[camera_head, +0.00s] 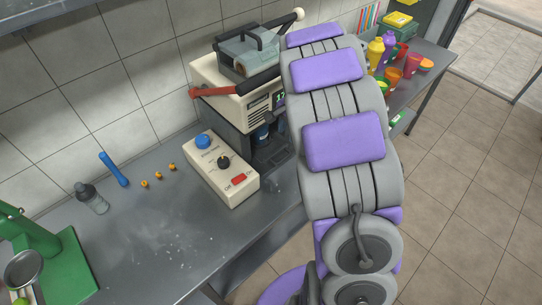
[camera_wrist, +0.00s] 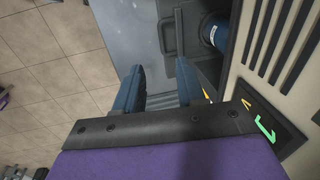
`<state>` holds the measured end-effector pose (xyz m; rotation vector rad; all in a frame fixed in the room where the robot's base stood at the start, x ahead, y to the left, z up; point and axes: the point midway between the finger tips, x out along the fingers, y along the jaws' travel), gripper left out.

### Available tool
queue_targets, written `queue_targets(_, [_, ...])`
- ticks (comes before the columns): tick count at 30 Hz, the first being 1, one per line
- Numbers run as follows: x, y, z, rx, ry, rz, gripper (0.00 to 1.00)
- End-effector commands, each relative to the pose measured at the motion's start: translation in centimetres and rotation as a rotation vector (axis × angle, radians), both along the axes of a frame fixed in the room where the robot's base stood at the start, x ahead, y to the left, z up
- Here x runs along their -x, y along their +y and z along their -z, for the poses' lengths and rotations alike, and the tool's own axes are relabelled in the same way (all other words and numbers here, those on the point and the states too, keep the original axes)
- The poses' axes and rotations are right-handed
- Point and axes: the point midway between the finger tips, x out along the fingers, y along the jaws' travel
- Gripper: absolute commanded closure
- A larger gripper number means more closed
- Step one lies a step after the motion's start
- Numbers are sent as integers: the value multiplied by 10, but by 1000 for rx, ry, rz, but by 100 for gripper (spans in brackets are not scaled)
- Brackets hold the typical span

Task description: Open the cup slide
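The press (camera_head: 235,100) is a cream and dark machine on the metal table, with a dark lower bay. A blue cup (camera_head: 262,133) stands in that bay, partly hidden by my arm. In the wrist view the blue cup (camera_wrist: 216,32) shows beside the cream housing. A grey slide part with a raised handle-like frame (camera_wrist: 174,50) lies left of the cup. My gripper (camera_wrist: 160,70) is open, its two blue fingers apart with nothing seen between them. The fingers appear near the handle; I cannot tell whether they touch. In the head view my arm hides the gripper.
A control box (camera_head: 222,170) with a blue knob and red switch stands in front of the press. Colored cups (camera_head: 392,76) stand behind at right. Tiled floor (camera_head: 450,200) is open.

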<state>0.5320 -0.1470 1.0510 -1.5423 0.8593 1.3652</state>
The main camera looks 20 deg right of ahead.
Motion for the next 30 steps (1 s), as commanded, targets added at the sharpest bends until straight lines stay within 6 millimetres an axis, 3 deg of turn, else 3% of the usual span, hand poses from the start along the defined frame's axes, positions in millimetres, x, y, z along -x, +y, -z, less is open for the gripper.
queue_targets(8, [-7, -20, 24, -22, -3, 24, 61])
queue_targets(21, [-21, 6, 104, 2, -2, 21, 61])
queue_targets(30, [-30, -6, 159, -13, -4, 22, 61])
